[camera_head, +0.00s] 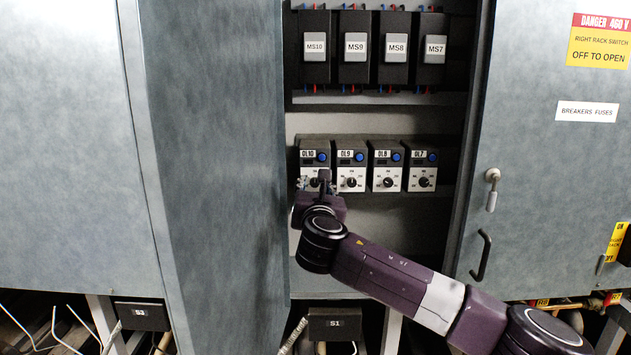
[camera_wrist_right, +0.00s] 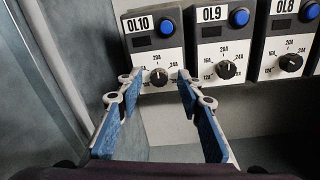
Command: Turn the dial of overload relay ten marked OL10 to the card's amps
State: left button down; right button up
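Overload relay OL10 (camera_head: 313,156) is the leftmost of the lower row in the open cabinet. In the right wrist view, OL10 (camera_wrist_right: 154,41) has a blue button and a white scale plate with a black dial (camera_wrist_right: 158,77). The dial's exact pointer setting is hard to read. My right gripper (camera_wrist_right: 160,78) is open, with blue-padded fingers on either side of the dial and gaps visible between. In the head view my right gripper (camera_head: 315,182) covers most of OL10's dial. No card with amps is in view. My left gripper is not in view.
Relays OL9 (camera_head: 351,171), OL8 (camera_head: 387,171) and OL7 (camera_head: 422,171) stand close to the right of OL10. Starters such as MS10 (camera_head: 315,47) hang above. The cabinet's left wall (camera_wrist_right: 48,70) is close beside OL10. Open space lies below the relays.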

jog(key=shift+w, duration=0.1)
grip_shut()
dwell(0.3)
